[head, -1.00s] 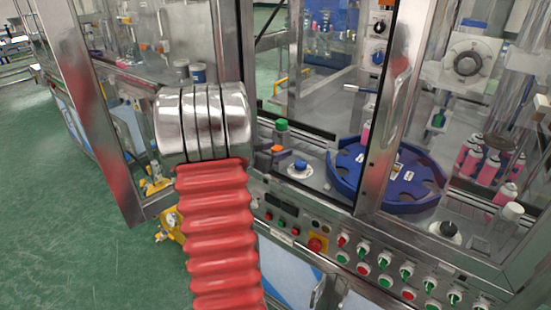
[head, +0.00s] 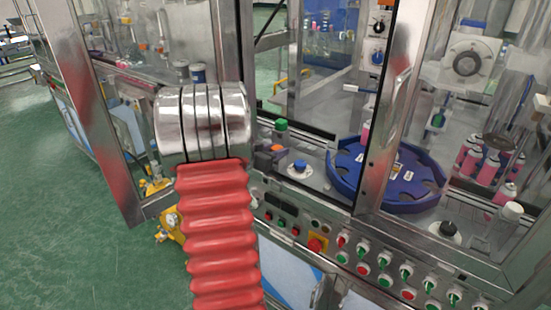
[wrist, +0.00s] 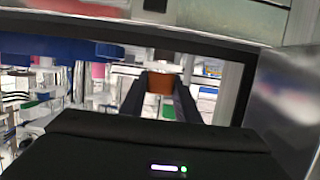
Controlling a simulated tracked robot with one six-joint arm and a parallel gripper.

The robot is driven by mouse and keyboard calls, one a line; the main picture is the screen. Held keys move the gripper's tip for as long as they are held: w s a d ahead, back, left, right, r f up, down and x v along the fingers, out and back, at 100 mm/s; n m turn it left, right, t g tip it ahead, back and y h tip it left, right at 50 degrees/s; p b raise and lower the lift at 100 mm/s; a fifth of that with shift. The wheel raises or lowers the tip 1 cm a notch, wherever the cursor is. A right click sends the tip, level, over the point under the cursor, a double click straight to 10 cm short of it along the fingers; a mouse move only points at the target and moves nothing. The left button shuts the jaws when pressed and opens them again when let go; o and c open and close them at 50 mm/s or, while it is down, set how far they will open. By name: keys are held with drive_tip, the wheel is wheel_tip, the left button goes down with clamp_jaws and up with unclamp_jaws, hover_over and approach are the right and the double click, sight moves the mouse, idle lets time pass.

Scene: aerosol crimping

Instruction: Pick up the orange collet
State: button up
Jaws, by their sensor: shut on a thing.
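The orange collet (wrist: 160,82) sits between the two dark fingertips of my gripper (wrist: 160,88) in the wrist view, and the fingers are shut on it. In the head view a small orange patch of the collet (head: 278,148) shows just right of my metal wrist. Part of my dark gripper (head: 263,160) shows beside it, and the rest is hidden behind my arm. I cannot tell in the head view whether the collet touches the surface under it.
A green-topped piece (head: 281,125) stands behind the collet and a blue one (head: 300,166) to its right. A blue round turntable (head: 410,186) lies further right, behind a metal door post (head: 381,120). A button panel (head: 350,258) runs along the front.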

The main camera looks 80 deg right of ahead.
sight(278, 148)
drive_tip(key=shift+w, duration=0.15)
drive_tip(key=shift+c, duration=1.4)
drive_tip(key=shift+r, duration=0.8)
drive_tip(key=shift+s+a+r, duration=0.1)
drive_tip(key=shift+s+r, duration=0.1)
drive_tip(key=shift+r, duration=0.35)
drive_tip(key=shift+s+r, duration=0.2)
drive_tip(key=shift+r, duration=0.3)
drive_tip(key=s+a, duration=0.2)
drive_tip(key=s, duration=0.3)
drive_tip(key=s+a, duration=0.2)
drive_tip(key=s, duration=0.3)
drive_tip(key=s+a, duration=0.3)
drive_tip(key=s, duration=0.3)
drive_tip(key=shift+f, duration=0.1)
